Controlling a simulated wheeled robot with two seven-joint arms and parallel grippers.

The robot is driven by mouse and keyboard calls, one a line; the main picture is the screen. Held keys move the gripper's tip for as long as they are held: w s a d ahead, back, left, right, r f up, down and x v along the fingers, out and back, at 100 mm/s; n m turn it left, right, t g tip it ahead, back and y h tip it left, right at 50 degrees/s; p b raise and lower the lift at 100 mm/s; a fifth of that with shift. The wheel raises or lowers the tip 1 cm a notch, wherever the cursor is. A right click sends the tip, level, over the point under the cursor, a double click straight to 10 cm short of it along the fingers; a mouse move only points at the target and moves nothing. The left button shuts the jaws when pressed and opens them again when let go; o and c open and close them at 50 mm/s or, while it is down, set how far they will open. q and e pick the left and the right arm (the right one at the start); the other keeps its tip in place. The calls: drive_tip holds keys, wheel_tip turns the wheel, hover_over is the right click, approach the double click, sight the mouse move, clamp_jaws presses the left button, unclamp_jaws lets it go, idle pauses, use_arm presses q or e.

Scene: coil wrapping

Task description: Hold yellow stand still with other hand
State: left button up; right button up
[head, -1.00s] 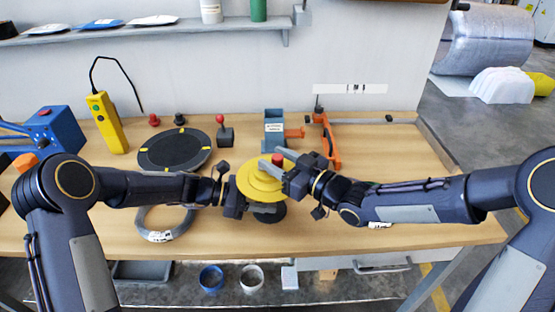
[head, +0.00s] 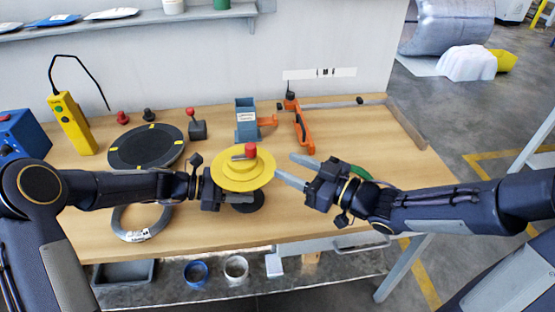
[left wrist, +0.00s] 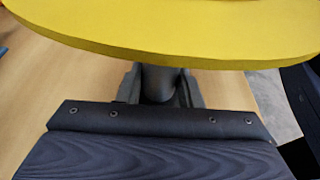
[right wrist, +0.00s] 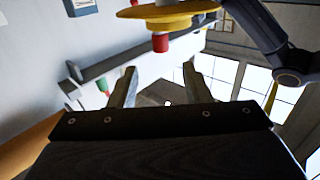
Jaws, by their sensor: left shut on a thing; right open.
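The yellow stand (head: 235,182) has stepped round discs, a red knob (head: 251,149) on top and a dark round base (head: 247,203). My left gripper (head: 222,196) is below its wide disc, on the left side. In the left wrist view the fingers (left wrist: 160,88) are shut on the dark post under the yellow disc (left wrist: 160,40). My right gripper (head: 285,167) is open and empty, just right of the stand, with its fingers pointing at it. In the right wrist view the stand (right wrist: 165,12) appears upside down, beyond the open fingers (right wrist: 160,78).
A grey coil ring (head: 127,226) lies left of the stand, and a black disc (head: 145,147) with yellow marks lies behind it. A blue-grey holder (head: 246,118) and an orange tool (head: 301,127) stand behind. The right of the table (head: 390,160) is clear.

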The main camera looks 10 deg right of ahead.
idle(0.4)
use_arm(q)
drive_tip(key=o, duration=0.8)
drive_tip(key=shift+o, duration=0.2)
